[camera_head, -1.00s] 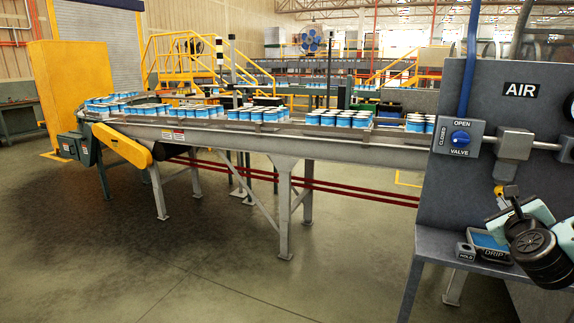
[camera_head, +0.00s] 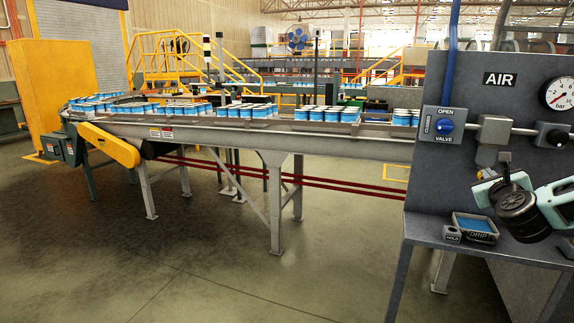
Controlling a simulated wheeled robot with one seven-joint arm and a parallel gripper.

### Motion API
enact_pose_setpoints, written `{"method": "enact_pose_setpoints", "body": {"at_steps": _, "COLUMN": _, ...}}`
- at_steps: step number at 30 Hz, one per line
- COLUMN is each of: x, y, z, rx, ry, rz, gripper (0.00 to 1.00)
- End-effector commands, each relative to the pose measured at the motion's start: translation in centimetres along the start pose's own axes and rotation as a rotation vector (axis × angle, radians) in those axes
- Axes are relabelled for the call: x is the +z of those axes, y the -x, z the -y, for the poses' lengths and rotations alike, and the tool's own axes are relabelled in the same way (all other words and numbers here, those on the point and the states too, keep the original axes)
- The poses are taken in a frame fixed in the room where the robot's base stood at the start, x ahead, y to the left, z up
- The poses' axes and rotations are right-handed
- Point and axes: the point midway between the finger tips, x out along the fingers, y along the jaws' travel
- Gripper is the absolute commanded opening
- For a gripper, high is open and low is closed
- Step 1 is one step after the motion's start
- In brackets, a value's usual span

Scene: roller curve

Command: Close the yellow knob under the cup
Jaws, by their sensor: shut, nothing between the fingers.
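The cup (camera_head: 486,156) is a pale, dull bowl hanging under a grey block on the grey air panel, at the right of the head view. A small bit of yellow at the cup's lower end looks like the yellow knob (camera_head: 481,174); most of it is hidden by my gripper, so its setting cannot be told. My gripper (camera_head: 489,174) is just below and right of the cup, in front of the panel. It is shut and empty. Whether it touches the knob cannot be told.
A blue valve knob (camera_head: 446,127) marked OPEN and CLOSED sits left of the cup. A pressure gauge (camera_head: 561,93) and a black knob (camera_head: 552,136) are to the right. A drip tray (camera_head: 474,226) stands on the ledge below. A can conveyor (camera_head: 340,145) runs left; floor before it is clear.

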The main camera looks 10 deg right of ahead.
Motion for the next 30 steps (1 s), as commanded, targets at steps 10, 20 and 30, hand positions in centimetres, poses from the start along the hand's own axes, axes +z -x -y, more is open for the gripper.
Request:
{"method": "enact_pose_setpoints", "body": {"at_steps": 10, "x": 0.0, "y": -2.7, "z": 0.0, "rx": 0.0, "ry": 0.001, "rz": 0.0, "gripper": 0.0}}
{"method": "enact_pose_setpoints", "body": {"at_steps": 20, "x": 0.0, "y": -2.9, "z": 0.0, "rx": 0.001, "ry": 0.001, "rz": -0.001, "gripper": 0.0}}
{"method": "enact_pose_setpoints", "body": {"at_steps": 30, "x": -0.3, "y": -2.9, "z": -0.1, "rx": 0.0, "ry": 0.001, "rz": -0.001, "gripper": 0.0}}
